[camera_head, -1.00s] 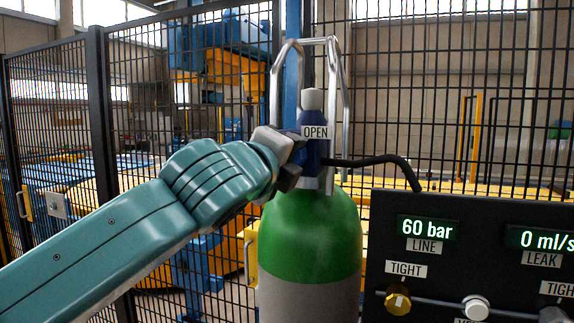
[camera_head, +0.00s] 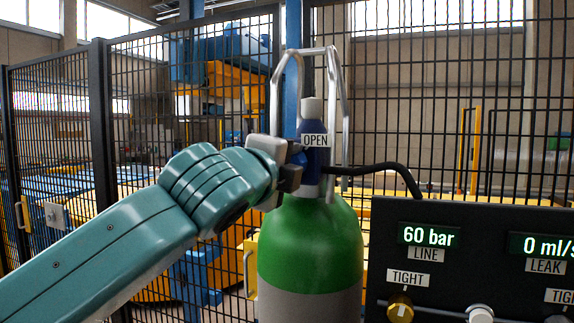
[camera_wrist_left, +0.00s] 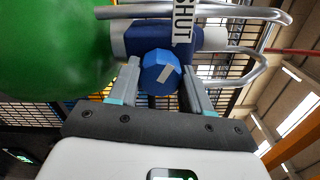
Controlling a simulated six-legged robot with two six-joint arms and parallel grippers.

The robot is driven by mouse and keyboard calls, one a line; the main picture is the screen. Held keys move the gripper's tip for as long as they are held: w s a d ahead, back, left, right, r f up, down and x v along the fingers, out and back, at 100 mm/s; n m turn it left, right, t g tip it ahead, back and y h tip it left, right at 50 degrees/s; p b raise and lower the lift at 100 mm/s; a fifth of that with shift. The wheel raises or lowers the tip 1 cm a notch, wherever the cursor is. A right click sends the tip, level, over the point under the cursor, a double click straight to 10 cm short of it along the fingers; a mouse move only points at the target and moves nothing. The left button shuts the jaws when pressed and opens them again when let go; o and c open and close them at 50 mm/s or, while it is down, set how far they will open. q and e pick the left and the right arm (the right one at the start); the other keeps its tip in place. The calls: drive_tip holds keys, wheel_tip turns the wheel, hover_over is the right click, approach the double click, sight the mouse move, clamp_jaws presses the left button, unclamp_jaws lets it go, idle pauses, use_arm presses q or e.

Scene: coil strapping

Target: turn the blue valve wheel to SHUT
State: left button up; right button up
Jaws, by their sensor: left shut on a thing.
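The blue valve wheel (camera_wrist_left: 160,72) shows in the left wrist view as a faceted knob with a pale mark on its face. My left gripper (camera_wrist_left: 160,90) is shut on it, with one finger on each side. In the head view my left gripper (camera_head: 292,165) is at the left side of the dark blue valve body (camera_head: 316,160), and the wheel is mostly hidden there. An OPEN label (camera_head: 316,140) faces the head camera. A SHUT label (camera_wrist_left: 183,22) shows beside the wheel in the wrist view. My right gripper is not in view.
The valve tops a green and grey gas cylinder (camera_head: 310,240) with a metal guard frame (camera_head: 275,90) around it. A black hose (camera_head: 385,168) leads right. A dark panel (camera_head: 470,265) reads 60 bar LINE and 0 LEAK. A mesh fence (camera_head: 440,100) stands behind.

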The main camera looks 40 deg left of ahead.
use_arm(q)
drive_tip(key=o, duration=0.9)
drive_tip(key=shift+a+r, duration=0.1)
drive_tip(key=shift+r, duration=0.1)
drive_tip(key=shift+o, duration=0.8)
drive_tip(key=shift+f, duration=0.1)
drive_tip(key=b+v, duration=0.3)
drive_tip(key=v, duration=1.3)
drive_tip(key=shift+s, duration=0.2)
drive_tip(key=shift+a+f, duration=0.1)
